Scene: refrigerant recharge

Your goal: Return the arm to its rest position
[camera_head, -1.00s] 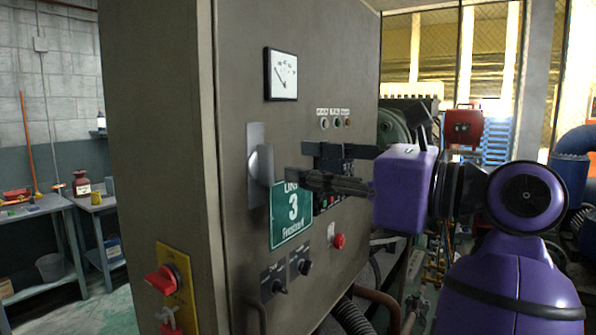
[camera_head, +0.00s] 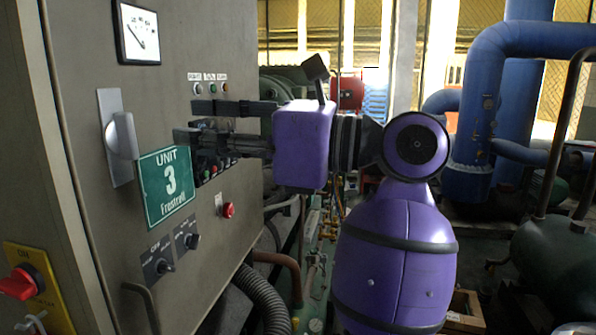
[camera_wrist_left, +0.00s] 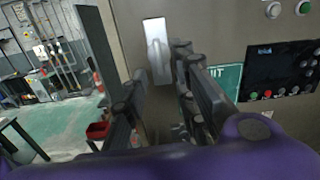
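My left gripper (camera_head: 186,120) is in front of the grey cabinet (camera_head: 210,40), its two dark fingers apart with nothing between them. In the head view the purple left arm reaches across from the right. The fingertips are right of the silver door handle (camera_head: 122,136) and apart from it. In the left wrist view the open gripper (camera_wrist_left: 158,85) points toward the cabinet, with the handle (camera_wrist_left: 157,50) beyond the fingers. The green "Unit 3" sign (camera_head: 167,187) lies just below the fingers in the head view. My right gripper is not in view.
A gauge (camera_head: 138,32), a red button (camera_head: 229,210), dark knobs (camera_head: 192,241) and a red switch (camera_head: 22,282) stick out from the cabinet. Blue pipes (camera_head: 470,120) and a dark green tank (camera_head: 560,250) stand at the right. Open floor (camera_wrist_left: 75,115) shows in the wrist view.

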